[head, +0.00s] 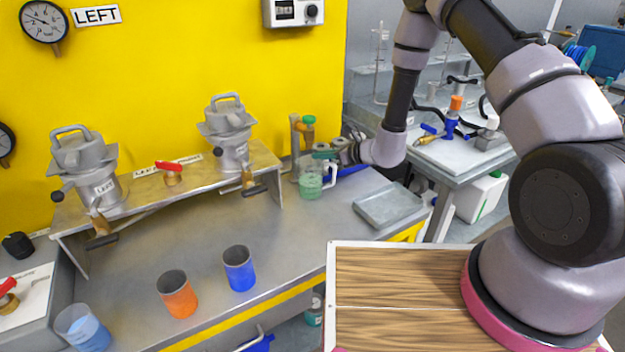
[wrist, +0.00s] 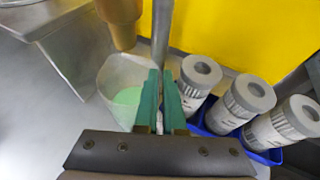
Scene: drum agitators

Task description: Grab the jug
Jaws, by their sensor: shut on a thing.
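The jug (head: 310,182) is clear with pale green liquid in it. In the head view it stands at the back right of the metal bench, below a brass tap. The jug also shows in the wrist view (wrist: 117,88), left of the fingers. My gripper (head: 325,155) reaches it from the right. In the wrist view the green fingers of my gripper (wrist: 161,75) are close together at the jug's right side, with a thin pale part between them. They are shut on the jug's handle, which the fingers mostly hide. The jug looks upright.
A brass tap (wrist: 121,18) hangs above the jug. A blue tray with grey-capped cylinders (wrist: 248,95) stands just right of the fingers. A metal shelf (head: 170,180) with two lidded vessels is to the left. Orange (head: 178,295) and blue (head: 239,268) cups stand near the front edge.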

